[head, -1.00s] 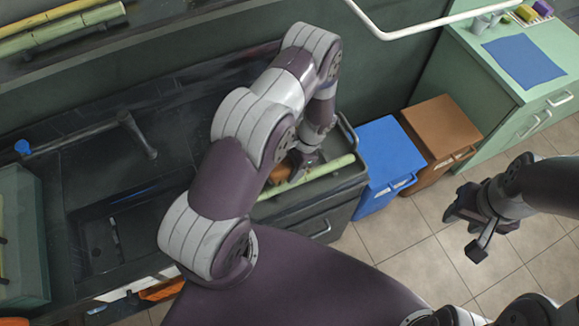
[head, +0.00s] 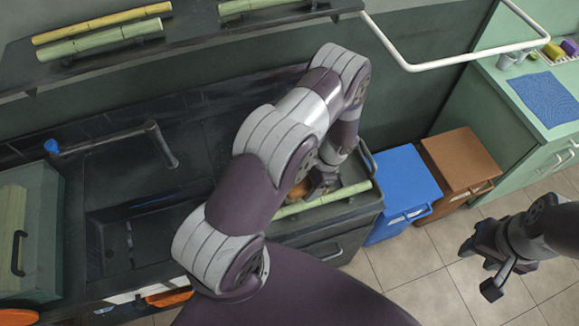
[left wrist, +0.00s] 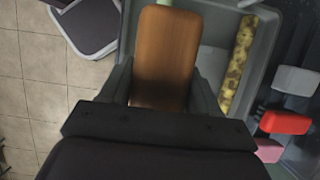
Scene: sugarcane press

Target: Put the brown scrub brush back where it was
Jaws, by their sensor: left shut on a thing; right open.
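The brown scrub brush (left wrist: 165,55) shows as a plain brown block between the fingers of my left gripper in the left wrist view. In the head view a small part of the brush (head: 299,190) shows beside my left gripper (head: 322,183), mostly hidden by my arm. The left gripper is shut on the brush, over the dark grey tray (left wrist: 213,60) at the counter's right end. I cannot tell whether the brush touches the tray's floor. My right gripper (head: 488,262) is open and empty over the tiled floor at right.
A sugarcane stick (head: 328,199) lies along the tray's front side. Blue (head: 405,178) and brown (head: 460,160) bins stand right of it. Red (left wrist: 285,122) and pink (left wrist: 268,150) items show beside the tray. A green cabinet (head: 508,125) with a blue cloth (head: 545,97) stands at right.

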